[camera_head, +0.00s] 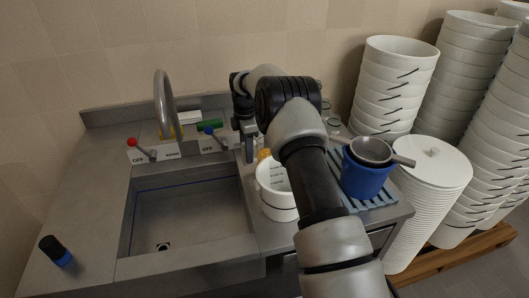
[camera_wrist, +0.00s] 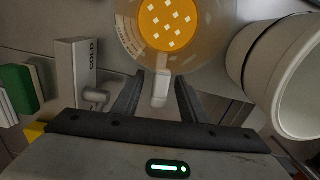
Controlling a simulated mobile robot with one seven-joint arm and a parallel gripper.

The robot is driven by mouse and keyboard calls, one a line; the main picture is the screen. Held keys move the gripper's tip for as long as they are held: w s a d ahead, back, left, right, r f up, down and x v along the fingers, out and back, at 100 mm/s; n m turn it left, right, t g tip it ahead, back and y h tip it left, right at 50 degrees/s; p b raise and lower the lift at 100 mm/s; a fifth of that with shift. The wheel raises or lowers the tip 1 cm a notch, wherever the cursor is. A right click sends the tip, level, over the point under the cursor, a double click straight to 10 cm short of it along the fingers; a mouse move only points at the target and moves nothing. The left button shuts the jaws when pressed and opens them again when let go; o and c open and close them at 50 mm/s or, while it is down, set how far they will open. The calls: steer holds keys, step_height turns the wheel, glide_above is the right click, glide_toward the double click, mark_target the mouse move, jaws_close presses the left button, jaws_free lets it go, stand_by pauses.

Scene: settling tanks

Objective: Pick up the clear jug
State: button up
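The clear jug (camera_wrist: 128,40) is at the top of the wrist view, see-through, with an orange disc with pale square spots (camera_wrist: 168,22) inside its outline. Its pale handle (camera_wrist: 160,90) points toward me and lies between the two fingers of my gripper (camera_wrist: 159,82). The fingers stand apart with a gap on each side of the handle. In the head view my gripper (camera_head: 249,150) points down beside the tap, behind the white bucket. There the jug is mostly hidden; a small orange patch by the bucket may be part of it.
The white bucket (camera_head: 275,205) stands close to the jug; it also shows in the wrist view (camera_wrist: 250,60). The cold valve box (camera_wrist: 75,70) is on the other side. The sink (camera_head: 190,215) is left. A blue bucket with a pan (camera_head: 365,180) and tall bucket stacks (camera_head: 395,75) are right.

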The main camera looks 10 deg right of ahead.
step_height(320, 180, down, 4)
steer(key=shift+r, duration=0.25)
jaws_close()
steer(key=shift+r, duration=0.2)
